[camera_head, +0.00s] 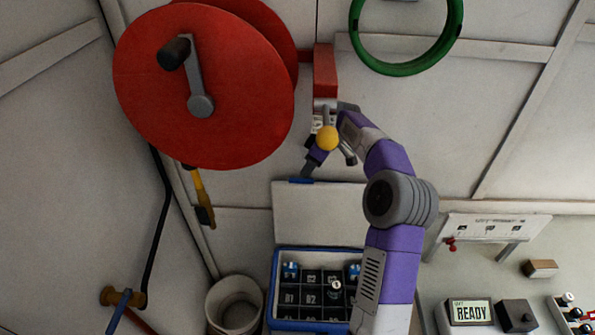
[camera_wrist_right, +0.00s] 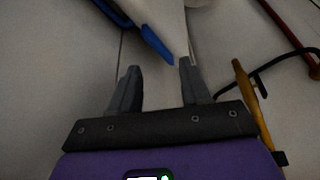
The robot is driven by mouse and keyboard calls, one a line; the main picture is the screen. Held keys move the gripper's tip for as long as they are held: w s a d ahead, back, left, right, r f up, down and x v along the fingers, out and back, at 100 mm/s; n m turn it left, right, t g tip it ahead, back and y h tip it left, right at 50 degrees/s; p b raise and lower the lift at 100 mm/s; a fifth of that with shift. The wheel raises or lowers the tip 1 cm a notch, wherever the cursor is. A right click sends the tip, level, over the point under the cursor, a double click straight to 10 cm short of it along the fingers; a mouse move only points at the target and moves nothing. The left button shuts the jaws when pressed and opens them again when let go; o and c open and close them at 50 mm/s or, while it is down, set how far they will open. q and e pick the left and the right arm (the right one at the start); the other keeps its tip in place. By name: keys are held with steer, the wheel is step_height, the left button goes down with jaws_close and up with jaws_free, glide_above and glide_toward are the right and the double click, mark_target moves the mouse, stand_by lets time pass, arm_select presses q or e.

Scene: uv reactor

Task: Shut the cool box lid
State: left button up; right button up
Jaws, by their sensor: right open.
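The cool box (camera_head: 274,285) is a blue-rimmed box at the bottom centre of the head view. Its pale lid (camera_head: 320,215) stands open and upright at the back. A blue tab (camera_head: 301,180) sits on the lid's top edge. My right gripper (camera_head: 308,172) is at that tab, pointing down, its fingers partly hidden. In the wrist view the right gripper (camera_wrist_right: 160,66) is open and empty, with a blue strip (camera_wrist_right: 155,43) and a pale panel, likely the lid (camera_wrist_right: 160,15), just beyond the fingertips. I cannot tell whether they touch. My left gripper is not in view.
The box holds a divided rack with labelled cells and a few vials. A large red reel (camera_head: 240,100) hangs upper left of my gripper. A white bucket (camera_head: 212,310) stands left of the box. A READY display (camera_head: 468,311) is on the right.

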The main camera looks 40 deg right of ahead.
mark_target(302, 179)
steer(key=x, duration=0.6)
steer(key=shift+a+f, duration=0.1)
steer(key=shift+w, duration=0.1)
jaws_close()
